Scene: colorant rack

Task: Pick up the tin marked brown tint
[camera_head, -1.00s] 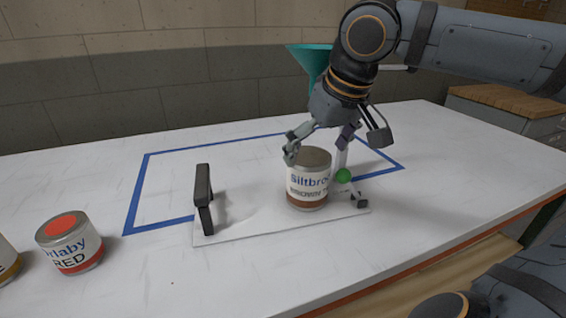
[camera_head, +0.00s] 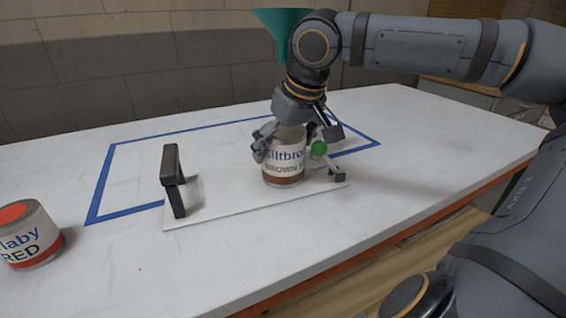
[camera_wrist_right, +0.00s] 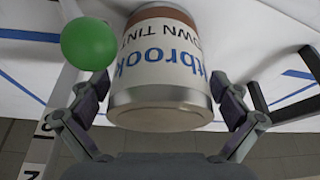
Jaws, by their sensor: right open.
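The tin marked brown tint (camera_head: 284,166) stands upright on a white board (camera_head: 240,205) in the head view. It has a white label with blue lettering and a brown band at its base. My right gripper (camera_head: 291,146) is lowered over it from above, with its fingers at either side of the tin's upper part. In the right wrist view the tin (camera_wrist_right: 160,72) fills the middle, between the open fingers of the right gripper (camera_wrist_right: 160,108). Small gaps seem to remain beside the fingers. My left gripper is not in view.
A green ball (camera_head: 319,149) on a stand is close at the tin's right; it also shows in the wrist view (camera_wrist_right: 88,44). A black upright handle (camera_head: 173,180) stands at the board's left end. A red tin (camera_head: 29,235) is at far left. A teal funnel (camera_head: 280,28) is behind.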

